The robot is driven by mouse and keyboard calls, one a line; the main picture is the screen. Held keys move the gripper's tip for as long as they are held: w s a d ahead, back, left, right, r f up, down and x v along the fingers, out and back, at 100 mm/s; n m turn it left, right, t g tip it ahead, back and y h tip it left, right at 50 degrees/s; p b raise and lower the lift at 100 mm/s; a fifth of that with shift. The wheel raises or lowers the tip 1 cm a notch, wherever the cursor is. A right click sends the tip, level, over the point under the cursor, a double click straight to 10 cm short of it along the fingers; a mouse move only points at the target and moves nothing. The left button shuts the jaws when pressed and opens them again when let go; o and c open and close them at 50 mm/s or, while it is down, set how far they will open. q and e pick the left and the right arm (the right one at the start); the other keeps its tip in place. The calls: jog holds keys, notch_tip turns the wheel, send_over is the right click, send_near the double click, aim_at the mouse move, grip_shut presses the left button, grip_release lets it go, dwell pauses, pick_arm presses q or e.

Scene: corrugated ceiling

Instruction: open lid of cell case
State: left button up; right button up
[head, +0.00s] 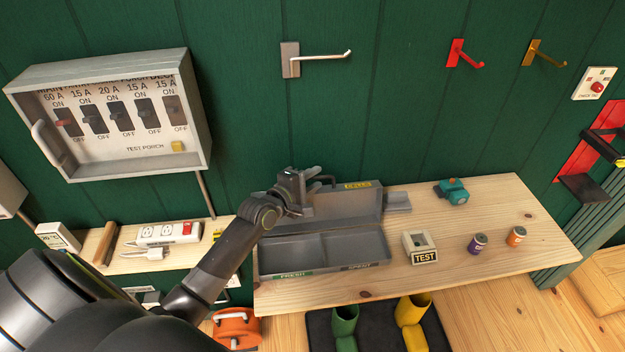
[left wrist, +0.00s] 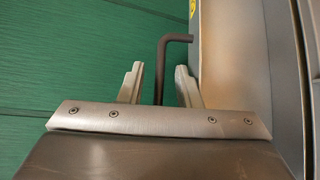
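The grey cell case (head: 322,262) sits on the wooden bench, with two empty compartments labelled FRESH and SPENT at its front. Its lid (head: 355,208), with a yellow CELLS label, stands raised at the back of the case. My left gripper (head: 304,188) is at the lid's upper left. In the left wrist view the gripper (left wrist: 160,88) is open, and the lid's dark bent handle (left wrist: 160,70) shows between its two fingers, with a gap on each side. The lid face (left wrist: 238,55) is at the right there. My right gripper is not in view.
On the bench, a TEST box (head: 421,247), a purple cell (head: 478,243), an orange cell (head: 516,236) and a teal object (head: 453,191) stand right of the case. A breaker panel (head: 115,115) and wall hooks (head: 316,57) are above. Boots (head: 411,320) stand below.

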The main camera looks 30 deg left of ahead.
pick_arm(q)
grip_shut()
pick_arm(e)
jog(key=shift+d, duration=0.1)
